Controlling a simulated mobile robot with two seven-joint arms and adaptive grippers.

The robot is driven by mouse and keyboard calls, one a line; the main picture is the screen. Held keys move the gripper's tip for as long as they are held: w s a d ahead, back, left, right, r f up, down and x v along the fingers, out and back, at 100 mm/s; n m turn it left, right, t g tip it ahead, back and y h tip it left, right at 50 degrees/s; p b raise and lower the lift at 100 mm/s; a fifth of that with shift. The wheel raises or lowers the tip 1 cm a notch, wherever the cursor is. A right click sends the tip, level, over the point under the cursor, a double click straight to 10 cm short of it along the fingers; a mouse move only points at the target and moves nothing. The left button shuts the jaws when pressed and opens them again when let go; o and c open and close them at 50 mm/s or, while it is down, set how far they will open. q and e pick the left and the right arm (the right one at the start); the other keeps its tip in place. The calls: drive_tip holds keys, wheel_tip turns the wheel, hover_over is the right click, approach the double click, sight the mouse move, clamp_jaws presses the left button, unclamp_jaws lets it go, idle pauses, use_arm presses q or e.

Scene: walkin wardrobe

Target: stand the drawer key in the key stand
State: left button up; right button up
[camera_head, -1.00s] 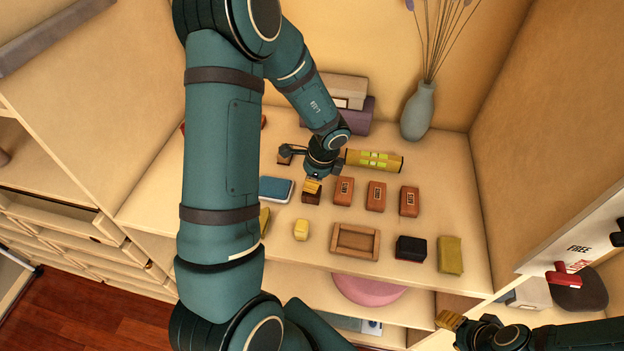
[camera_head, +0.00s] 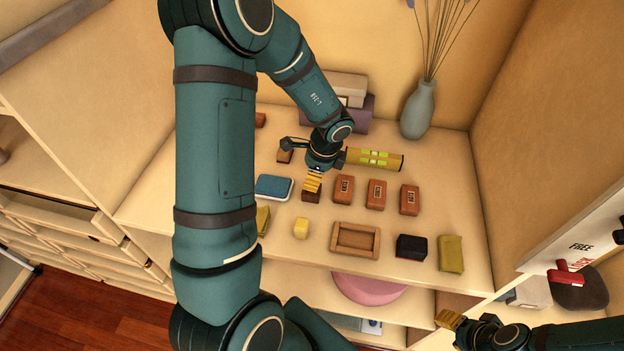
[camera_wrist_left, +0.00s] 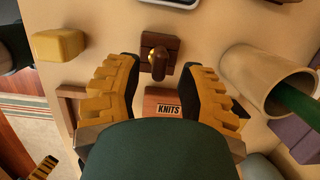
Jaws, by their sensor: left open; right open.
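A small dark brown wooden block, which looks like the key stand (camera_head: 311,197), sits on the shelf top, partly under my left gripper (camera_head: 314,182). In the left wrist view the key stand (camera_wrist_left: 146,44) carries an upright piece with brass and a dark brown end, which looks like the drawer key (camera_wrist_left: 160,68). My left gripper's fingers are open on either side of this piece, apart from it. How deep it sits is hidden. My right gripper (camera_head: 449,320) is open and empty at the lower right, in front of the shelf.
Labelled brown blocks (camera_head: 376,196) stand right of the stand, one reading KNITS (camera_wrist_left: 165,103). A blue-topped case (camera_head: 274,188), yellow block (camera_head: 301,228), wooden tray (camera_head: 336,240), black block (camera_head: 411,248) and yellow tube (camera_head: 388,160) lie around. A vase (camera_head: 418,112) stands behind.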

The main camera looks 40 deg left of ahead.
use_arm(q)
drive_tip(key=v, duration=0.9)
drive_tip(key=shift+r, duration=0.3)
drive_tip(key=shift+s+d, duration=0.1)
